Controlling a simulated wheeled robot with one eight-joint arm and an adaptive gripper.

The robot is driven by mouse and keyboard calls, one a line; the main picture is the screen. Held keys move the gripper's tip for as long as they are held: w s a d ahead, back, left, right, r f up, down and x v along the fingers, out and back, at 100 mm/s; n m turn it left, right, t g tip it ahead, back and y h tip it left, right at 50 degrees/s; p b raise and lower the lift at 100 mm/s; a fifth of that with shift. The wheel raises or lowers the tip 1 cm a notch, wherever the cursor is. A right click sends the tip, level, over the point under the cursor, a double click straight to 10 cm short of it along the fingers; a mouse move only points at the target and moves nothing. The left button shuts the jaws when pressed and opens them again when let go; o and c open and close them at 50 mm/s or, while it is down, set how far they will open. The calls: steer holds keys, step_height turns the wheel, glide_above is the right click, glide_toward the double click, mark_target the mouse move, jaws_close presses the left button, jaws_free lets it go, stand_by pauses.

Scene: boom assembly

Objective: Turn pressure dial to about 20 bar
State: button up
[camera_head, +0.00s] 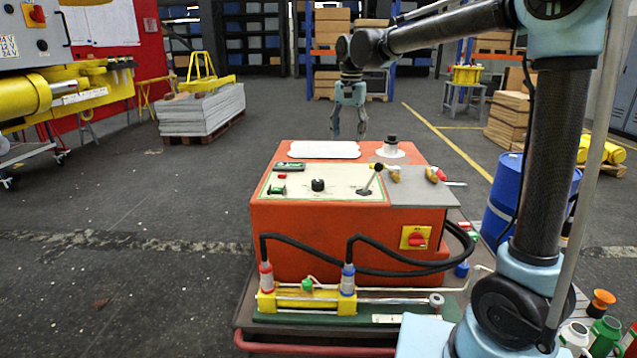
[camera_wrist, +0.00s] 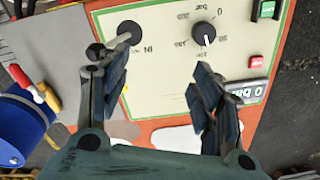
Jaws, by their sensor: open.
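The pressure dial is a small black knob (camera_head: 318,185) on the pale top panel of the orange power unit (camera_head: 330,225). In the wrist view the knob (camera_wrist: 203,33) stands upright amid printed marks that appear inverted and are hard to read. A pale pointer line on it faces the lower edge of that view. A dark display (camera_head: 289,167) also shows in the wrist view (camera_wrist: 250,91) and reads about 0 bar, upside down. My gripper (camera_head: 348,136) is open and empty, pointing down above the unit's far side. In the wrist view its fingers (camera_wrist: 160,72) are apart, not touching the dial.
A lever (camera_head: 371,180) rises from the panel right of the dial. Red (camera_head: 282,176) and green (camera_head: 277,190) buttons lie left of it. A black-capped filler (camera_head: 391,146) stands at the back right. A blue barrel (camera_head: 503,195) is beside the unit. Space above the dial is clear.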

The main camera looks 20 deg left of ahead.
glide_toward(318, 181)
step_height(318, 181, down, 10)
steer(key=shift+a+r, duration=0.1)
steer(key=shift+r, duration=0.05)
stand_by(0.7)
steer(key=c, duration=1.1)
